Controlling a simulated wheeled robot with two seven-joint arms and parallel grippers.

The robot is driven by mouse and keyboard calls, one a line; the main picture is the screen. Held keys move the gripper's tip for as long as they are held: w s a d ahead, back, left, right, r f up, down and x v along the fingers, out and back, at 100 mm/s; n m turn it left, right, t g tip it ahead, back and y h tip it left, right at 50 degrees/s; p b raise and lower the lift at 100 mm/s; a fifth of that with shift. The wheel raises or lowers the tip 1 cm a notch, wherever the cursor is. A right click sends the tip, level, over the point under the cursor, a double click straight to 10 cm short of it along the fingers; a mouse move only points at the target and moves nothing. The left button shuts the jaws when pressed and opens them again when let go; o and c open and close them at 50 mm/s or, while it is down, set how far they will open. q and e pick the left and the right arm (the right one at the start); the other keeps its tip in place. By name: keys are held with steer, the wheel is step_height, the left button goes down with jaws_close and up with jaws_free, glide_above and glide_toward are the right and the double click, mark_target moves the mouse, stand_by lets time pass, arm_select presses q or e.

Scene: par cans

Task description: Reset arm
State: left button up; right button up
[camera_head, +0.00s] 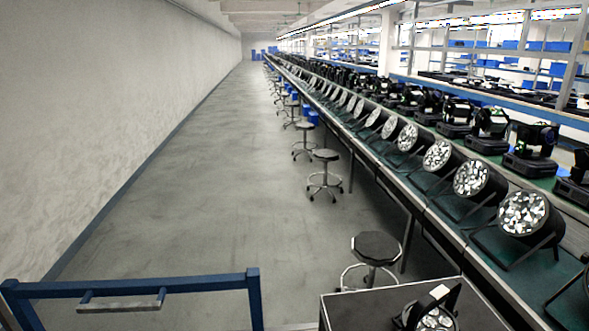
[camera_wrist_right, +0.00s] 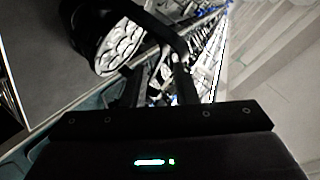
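A black par can with a faceted lens (camera_head: 436,318) sits on a dark-topped box or table (camera_head: 358,312) at the bottom right of the head view, partly cut off by the frame. In the right wrist view, a par can (camera_wrist_right: 118,46) lies at the upper left on a grey surface, its black bracket reaching toward the middle. My right gripper (camera_wrist_right: 158,82) shows there with dark fingers apart and a bright gap between them. The bracket is close to the fingertips; I cannot tell whether they touch. My left gripper is not in view.
A long bench (camera_head: 412,184) with several par cans and moving-head lights runs along the right. Stools (camera_head: 376,248) stand beside it. A blue rail (camera_head: 205,283) with a grey handle crosses the bottom left. The grey floor (camera_head: 205,190) between wall and stools is clear.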

steer(key=s+a+r+n+g+y, duration=0.1)
steer(key=s+a+n+g, duration=0.4)
steer(key=s+a+n, duration=0.45)
steer(key=s+a+r+n+g, duration=0.2)
steer(key=s+a+n+g, duration=0.4)
steer(key=s, duration=0.7)
step_height(320, 180, down, 40)
steer(key=s+a+m+b, duration=0.1)
steer(key=s+m+b, duration=0.1)
steer(key=b, duration=0.6)
steer(key=s+d+f+g+b, duration=0.1)
steer(key=s+d+f+b, duration=0.2)
steer(key=s+f, duration=1.6)
step_height(320, 180, down, 3)
steer(key=b, duration=0.2)
steer(key=shift+d+g+b, duration=0.2)
steer(key=shift+g+b, duration=0.1)
steer(key=shift+b, duration=0.05)
steer(key=shift+n, duration=0.25)
